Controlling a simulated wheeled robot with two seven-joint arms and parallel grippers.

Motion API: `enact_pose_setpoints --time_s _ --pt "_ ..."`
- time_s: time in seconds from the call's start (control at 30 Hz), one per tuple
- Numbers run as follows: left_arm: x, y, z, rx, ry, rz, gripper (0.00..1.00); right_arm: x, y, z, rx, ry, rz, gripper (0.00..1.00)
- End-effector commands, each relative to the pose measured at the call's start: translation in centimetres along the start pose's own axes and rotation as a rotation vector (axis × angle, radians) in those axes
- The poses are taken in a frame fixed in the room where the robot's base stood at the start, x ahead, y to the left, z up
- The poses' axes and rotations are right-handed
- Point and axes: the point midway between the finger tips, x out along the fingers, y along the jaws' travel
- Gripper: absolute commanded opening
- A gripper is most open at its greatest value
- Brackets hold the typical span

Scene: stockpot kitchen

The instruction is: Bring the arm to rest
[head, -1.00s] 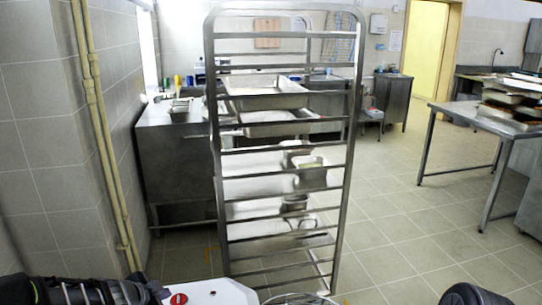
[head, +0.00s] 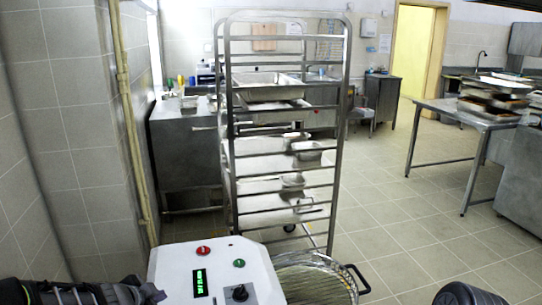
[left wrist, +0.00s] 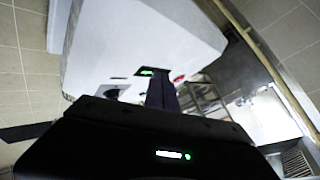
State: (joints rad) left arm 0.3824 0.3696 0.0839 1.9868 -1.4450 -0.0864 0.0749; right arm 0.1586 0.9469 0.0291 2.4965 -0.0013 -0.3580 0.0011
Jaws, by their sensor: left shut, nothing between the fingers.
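My left gripper (head: 152,293) is at the lower left of the head view, beside the left edge of a white control panel. In the left wrist view its dark fingers (left wrist: 161,92) are together and empty, with the white panel (left wrist: 130,35) beyond them. In the head view the panel (head: 220,262) has a red button, a green button, a lit green display and a black knob. A dark rounded part at the bottom right looks like my right arm; its gripper does not show.
A round metal pot (head: 305,268) with a black handle stands right of the panel. A tall steel rack (head: 340,130) with trays stands behind it. A tiled wall (head: 75,190) is close on the left. A steel table (head: 450,112) stands right; the floor between is clear.

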Motion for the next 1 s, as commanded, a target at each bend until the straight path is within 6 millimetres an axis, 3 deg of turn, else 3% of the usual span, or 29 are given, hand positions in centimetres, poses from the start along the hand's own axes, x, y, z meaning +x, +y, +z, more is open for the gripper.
enact_pose_setpoints --time_s 0.2,0.37,0.57,0.67,0.77,0.8,0.9,1.0 --pt "0.1 1.4 -0.4 -0.126 0.027 0.019 0.0 0.0 0.0 -0.2 0.0 0.003 0.0 0.0" --pt "0.7 4.1 -0.3 -0.261 0.036 0.058 0.0 0.0 0.0 -0.1 0.0 0.002 0.0 0.0" --pt "2.1 10.5 0.0 -0.503 0.02 0.15 0.0 -0.1 0.0 -0.1 0.0 0.002 0.0 0.0" --pt "2.8 15.1 0.4 -0.654 -0.015 0.207 0.0 -0.1 -0.1 -0.1 0.0 0.002 0.0 0.0" --pt "3.1 21.5 1.4 -0.835 -0.092 0.277 0.0 -0.2 -0.1 -0.1 0.0 0.002 0.0 0.0" --pt "3.0 24.5 1.9 -0.913 -0.139 0.304 0.0 -0.2 -0.1 -0.1 0.0 0.002 0.0 0.0" --pt "1.7 32.2 3.9 -1.083 -0.289 0.36 0.0 -0.4 -0.1 -0.1 0.0 0.002 0.0 0.0" --pt "-0.4 38.6 5.9 -1.185 -0.441 0.395 0.0 -0.5 -0.2 -0.1 0.0 0.002 0.0 0.0"
